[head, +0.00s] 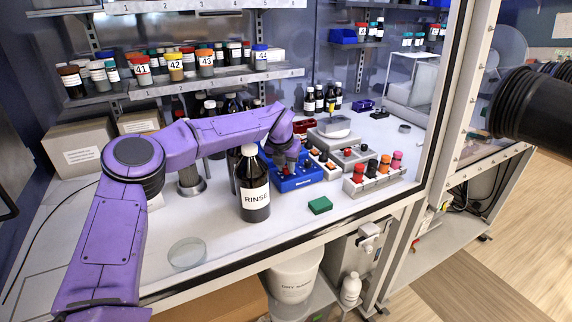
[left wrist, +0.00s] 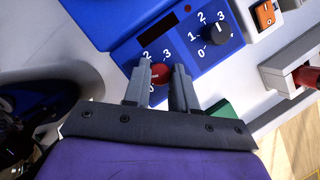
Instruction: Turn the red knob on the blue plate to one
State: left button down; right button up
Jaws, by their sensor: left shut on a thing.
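The blue plate (head: 300,183) sits on the bench right of the RINSE bottle, and it fills the top of the left wrist view (left wrist: 122,52). The red knob (left wrist: 161,75) is at the plate's lower edge, with digits around it; the 0, 2 and 3 show, and the 1 is hard to make out. My left gripper (left wrist: 160,85) is shut on the red knob, one finger on each side. In the head view the gripper (head: 287,163) points down over the plate and hides the knob. My right gripper is not in view.
A black knob (left wrist: 216,31) with its own digits is on the same plate. The RINSE bottle (head: 251,188) stands close left of the gripper. A green block (head: 320,205) lies in front. The front left bench is mostly clear.

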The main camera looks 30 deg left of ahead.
pick_arm(q)
jog(key=shift+r+m, duration=0.1)
jog(key=shift+m, duration=0.3)
jog(key=c, duration=0.9)
grip_release()
jog(key=a+b+v, duration=0.1)
jog(key=b+v, duration=0.1)
jog(key=v, duration=0.8)
jog(key=shift+d+r, duration=0.15)
jog(key=shift+d, duration=0.15)
jog(key=shift+s, duration=0.1)
